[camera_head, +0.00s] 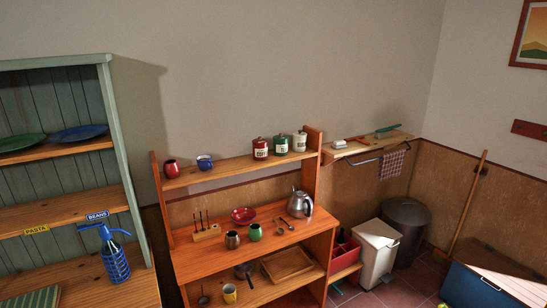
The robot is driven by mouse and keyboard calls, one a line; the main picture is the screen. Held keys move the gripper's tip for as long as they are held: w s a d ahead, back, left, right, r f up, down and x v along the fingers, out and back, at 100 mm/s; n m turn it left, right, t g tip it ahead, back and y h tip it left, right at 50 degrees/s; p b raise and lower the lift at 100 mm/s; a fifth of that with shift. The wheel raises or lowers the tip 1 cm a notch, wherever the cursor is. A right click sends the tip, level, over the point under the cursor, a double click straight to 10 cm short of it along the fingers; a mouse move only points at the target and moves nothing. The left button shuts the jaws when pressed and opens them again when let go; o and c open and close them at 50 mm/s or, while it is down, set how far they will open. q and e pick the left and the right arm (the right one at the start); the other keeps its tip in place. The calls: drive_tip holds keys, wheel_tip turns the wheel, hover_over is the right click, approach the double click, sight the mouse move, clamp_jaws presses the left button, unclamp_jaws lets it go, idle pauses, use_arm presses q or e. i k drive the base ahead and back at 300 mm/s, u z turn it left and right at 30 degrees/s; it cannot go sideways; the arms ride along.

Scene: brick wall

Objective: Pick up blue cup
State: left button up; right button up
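The blue cup (205,162) stands upright on the top shelf (230,170) of the wooden shelf unit. It is to the right of a red cup (171,168). Neither of my grippers shows in the head view, so nothing is seen touching the cup.
Red, green and white canisters (281,145) stand further right on the same shelf. Below are a kettle (300,204), a red bowl (243,215) and other cups. A green cupboard (110,130) stands at the left. A bin (378,250) stands right of the unit.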

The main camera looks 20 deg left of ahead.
sight(204, 162)
drive_tip(key=z, duration=0.65)
drive_tip(key=i, duration=2.3)
drive_tip(key=u, duration=0.3)
